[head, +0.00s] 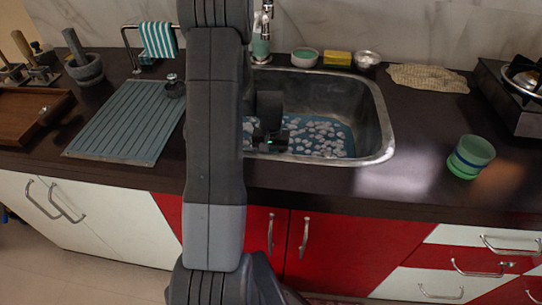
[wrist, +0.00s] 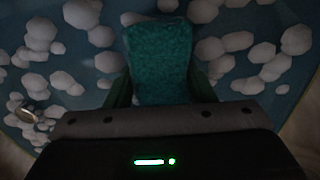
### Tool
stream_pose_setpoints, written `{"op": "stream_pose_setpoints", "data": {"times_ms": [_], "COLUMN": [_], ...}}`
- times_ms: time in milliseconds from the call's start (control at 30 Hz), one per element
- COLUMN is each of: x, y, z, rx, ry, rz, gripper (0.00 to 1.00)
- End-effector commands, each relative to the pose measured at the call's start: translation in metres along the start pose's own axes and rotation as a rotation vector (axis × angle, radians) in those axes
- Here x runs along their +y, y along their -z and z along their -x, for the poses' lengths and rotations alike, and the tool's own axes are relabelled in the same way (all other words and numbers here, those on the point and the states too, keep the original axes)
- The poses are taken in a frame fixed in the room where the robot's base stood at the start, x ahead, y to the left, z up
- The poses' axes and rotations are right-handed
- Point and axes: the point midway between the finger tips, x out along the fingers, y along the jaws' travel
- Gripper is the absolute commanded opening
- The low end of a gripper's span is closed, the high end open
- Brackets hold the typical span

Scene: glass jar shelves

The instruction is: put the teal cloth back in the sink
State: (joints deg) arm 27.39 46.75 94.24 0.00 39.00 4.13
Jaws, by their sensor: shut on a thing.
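The teal cloth (wrist: 158,60) is a small rough-textured block in the wrist view, held between the fingers of my gripper (wrist: 160,92). My gripper is shut on it. In the head view my gripper (head: 268,138) is over the metal sink (head: 377,108), low inside its outline, and the cloth is hidden there behind my arm and gripper. The sink holds blue water with many white foam clumps, which also fill the wrist view around the cloth. I cannot tell whether the cloth touches the water.
A ribbed drainboard (head: 125,120) lies left of the sink, with a striped towel (head: 158,40) on a rail behind. A bowl (head: 304,57), yellow sponge (head: 337,58) and metal bowl (head: 366,60) line the back edge. A green-blue cup (head: 470,157) stands right; counter around it is clear.

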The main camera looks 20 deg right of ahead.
Motion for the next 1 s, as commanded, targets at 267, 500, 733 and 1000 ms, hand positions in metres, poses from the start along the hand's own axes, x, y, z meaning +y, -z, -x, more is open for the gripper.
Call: {"op": "stream_pose_setpoints", "data": {"times_ms": [267,500,733,1000], "x": [0.0,0.0,0.0,0.0], "y": [0.0,0.0,0.0,0.0], "z": [-0.0039,-0.0068,-0.0074,-0.0073], "rx": [0.0,0.0,0.0,0.0], "ry": [0.0,0.0,0.0,0.0], "rz": [0.0,0.0,0.0,0.0], "gripper": [0.27,0.27,0.27,0.75]}}
